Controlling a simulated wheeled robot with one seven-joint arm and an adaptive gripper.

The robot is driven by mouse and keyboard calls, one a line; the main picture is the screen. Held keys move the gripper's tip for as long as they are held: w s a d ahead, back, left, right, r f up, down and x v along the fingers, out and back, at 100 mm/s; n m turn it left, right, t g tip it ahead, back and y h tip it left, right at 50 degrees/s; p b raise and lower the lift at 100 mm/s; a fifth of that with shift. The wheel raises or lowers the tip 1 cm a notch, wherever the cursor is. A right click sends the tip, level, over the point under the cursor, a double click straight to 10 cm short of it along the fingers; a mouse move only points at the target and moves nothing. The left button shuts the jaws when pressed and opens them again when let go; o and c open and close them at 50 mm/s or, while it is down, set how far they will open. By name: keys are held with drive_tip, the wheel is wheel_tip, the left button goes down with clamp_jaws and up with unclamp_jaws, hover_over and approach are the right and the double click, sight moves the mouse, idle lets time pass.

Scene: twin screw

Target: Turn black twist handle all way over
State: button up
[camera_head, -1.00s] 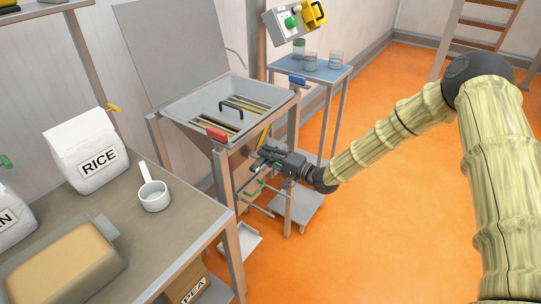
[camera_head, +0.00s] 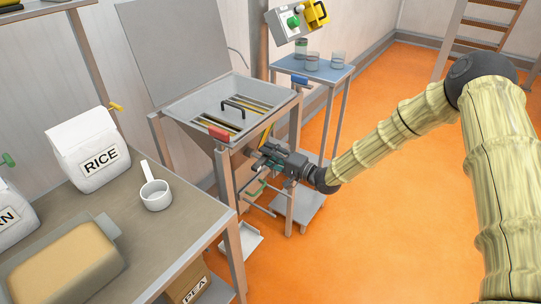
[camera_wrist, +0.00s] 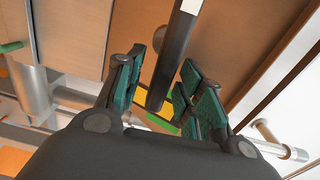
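My gripper (camera_head: 260,160) is below the front right of the metal hopper (camera_head: 190,110), under its frame. In the wrist view, its green-padded fingers (camera_wrist: 163,88) are apart. A black bar with a pale end (camera_wrist: 173,65), which looks like the black twist handle, runs between the fingers. The right finger looks close to the bar, and a gap shows beside the left finger. I cannot tell whether either touches it. In the head view I cannot make the handle out clearly, as my gripper covers that spot.
A table with a rice bag (camera_head: 88,160) and a white scoop (camera_head: 156,195) stands at left. A blue-topped stand (camera_head: 325,72) is behind. The orange floor (camera_head: 390,240) at right is clear.

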drive_tip(key=v, duration=1.2)
drive_tip(key=shift+f, duration=0.1)
drive_tip(key=s+f+n+g+h+p, duration=0.15)
drive_tip(key=s+f+g+h, duration=0.45)
drive_tip(key=s+f, duration=1.3)
drive_tip(key=s+d+f+n+g+h+p, duration=0.1)
drive_tip(key=s+d+h, duration=0.2)
drive_tip(key=s, duration=0.6)
drive_tip(key=s+d+f+n+g+h, duration=0.2)
drive_tip(key=s+d, duration=0.3)
drive_tip(key=s, duration=0.4)
drive_tip(key=s+d+f+n+g+h+p, duration=0.1)
drive_tip(key=s+d+h, duration=0.2)
drive_tip(key=s, duration=0.6)
drive_tip(key=shift+s+d+f+g+h+p, duration=0.2)
drive_tip(key=shift+s+d+g+h+p, duration=0.1)
drive_tip(key=shift+s+d, duration=0.1)
drive_tip(key=shift+n, duration=0.25)
